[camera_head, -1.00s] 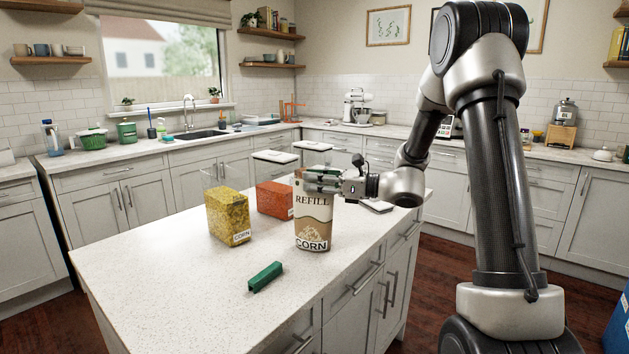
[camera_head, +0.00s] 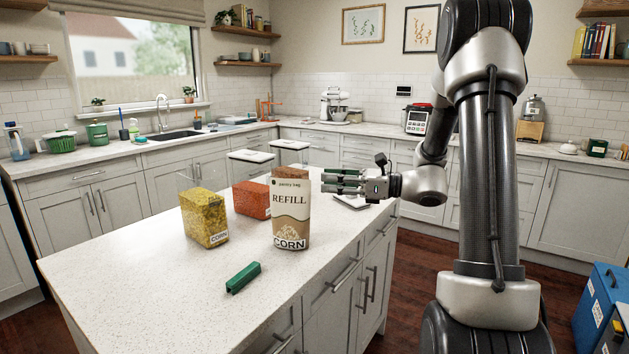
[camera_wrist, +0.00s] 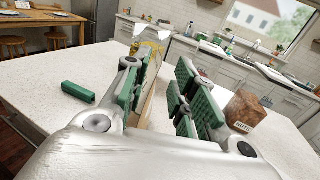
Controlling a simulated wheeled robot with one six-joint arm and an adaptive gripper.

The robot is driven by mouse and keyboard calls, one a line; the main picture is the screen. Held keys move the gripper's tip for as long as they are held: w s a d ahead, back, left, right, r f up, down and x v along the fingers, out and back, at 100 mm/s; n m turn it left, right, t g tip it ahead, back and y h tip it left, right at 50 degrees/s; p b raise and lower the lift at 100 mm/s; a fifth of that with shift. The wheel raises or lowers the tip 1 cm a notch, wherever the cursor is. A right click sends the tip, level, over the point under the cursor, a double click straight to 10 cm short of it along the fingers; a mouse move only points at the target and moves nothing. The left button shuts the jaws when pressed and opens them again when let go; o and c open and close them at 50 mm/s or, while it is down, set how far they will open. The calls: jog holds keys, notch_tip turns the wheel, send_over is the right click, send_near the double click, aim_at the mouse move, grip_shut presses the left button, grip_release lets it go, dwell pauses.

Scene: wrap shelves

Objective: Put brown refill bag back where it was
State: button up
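The brown refill bag (camera_head: 290,222), labelled REFILL and CORN, stands upright on the island counter (camera_head: 140,275). My gripper (camera_head: 326,180) is just right of the bag's upper part, apart from it in the head view. In the wrist view my gripper (camera_wrist: 167,75) has its green-padded fingers spread with a gap between them. A strip of the bag (camera_wrist: 149,105) shows there beside the left finger, which hides most of it. A clear container of yellow corn (camera_head: 204,220) stands left of the bag.
A container of reddish-brown nuts (camera_head: 251,201) stands behind the corn container. A green clip-like block (camera_head: 243,277) lies on the counter in front. The counter's front left is clear. Blue bins (camera_head: 597,300) stand on the floor at the right.

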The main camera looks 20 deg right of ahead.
jog(key=s+a+f+n+g+h, duration=0.1)
jog(key=s+a+n+g+h, duration=0.25)
jog(key=s+n, duration=0.45)
jog(key=s+a+n+g+h, duration=0.25)
jog(key=s+n+g, duration=0.2)
jog(key=s, duration=0.65)
jog(key=s+d+r+n+t+h, duration=0.1)
jog(key=s+d+n+t+h, duration=0.1)
jog(key=s+d+n+h, duration=0.7)
jog(key=d+n, duration=0.2)
jog(key=n, duration=0.1)
jog(key=shift+s+d+r+t, duration=0.2)
jog(key=shift+r+t, duration=0.1)
jog(key=shift+r, duration=0.1)
